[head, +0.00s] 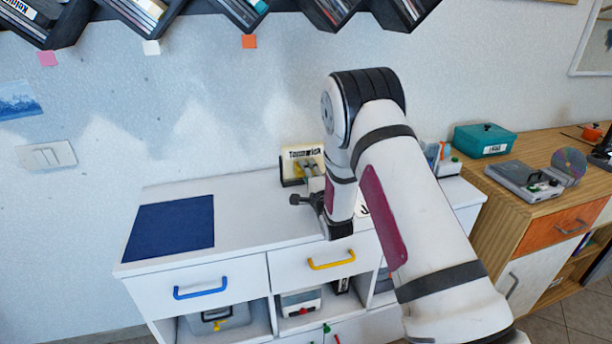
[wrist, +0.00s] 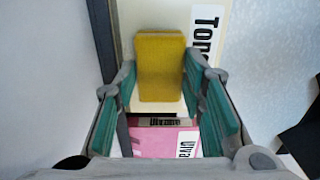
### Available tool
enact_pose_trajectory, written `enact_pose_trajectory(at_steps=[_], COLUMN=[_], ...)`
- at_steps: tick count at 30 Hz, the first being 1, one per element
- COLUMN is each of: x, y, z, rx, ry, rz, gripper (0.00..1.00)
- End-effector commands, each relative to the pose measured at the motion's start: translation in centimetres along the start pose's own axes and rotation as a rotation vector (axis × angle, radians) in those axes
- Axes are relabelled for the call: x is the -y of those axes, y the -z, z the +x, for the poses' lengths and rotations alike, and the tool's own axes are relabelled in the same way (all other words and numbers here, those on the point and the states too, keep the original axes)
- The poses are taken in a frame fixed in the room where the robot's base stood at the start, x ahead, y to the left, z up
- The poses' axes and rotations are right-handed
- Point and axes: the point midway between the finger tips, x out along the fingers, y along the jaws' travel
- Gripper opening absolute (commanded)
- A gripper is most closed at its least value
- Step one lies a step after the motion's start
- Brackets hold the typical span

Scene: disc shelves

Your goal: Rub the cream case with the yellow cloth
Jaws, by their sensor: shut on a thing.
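The cream case (head: 301,153), with black lettering on a white label, stands upright in a dark holder at the back of the white cabinet. It fills the upper middle of the wrist view (wrist: 207,62), partly hidden by the cloth. The yellow cloth (wrist: 160,68) looks like a small thick pad. My gripper (wrist: 160,78) is shut on it, one finger on each side. The cloth is right in front of the cream case's face; I cannot tell whether they touch. In the head view my gripper (head: 313,168) is at the case, partly hidden by my arm.
A pink case (wrist: 155,138) shows below the cloth in the wrist view. A blue mat (head: 170,228) lies on the white cabinet top (head: 245,205), with clear room beside it. A wooden cabinet (head: 535,215) at right bears a teal box (head: 486,140) and a disc player (head: 524,180).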

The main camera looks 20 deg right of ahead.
Motion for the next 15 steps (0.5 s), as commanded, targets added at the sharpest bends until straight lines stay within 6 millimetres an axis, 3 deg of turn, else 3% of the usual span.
enact_pose_trajectory(at_steps=[11, 15], x=[0.1, 0.2], y=[-2.4, -3.7], z=[0.3, 0.5], rx=[0.004, 0.007], ry=[0.004, 0.006], rz=[0.0, 0.002], gripper=[0.15, 0.06])
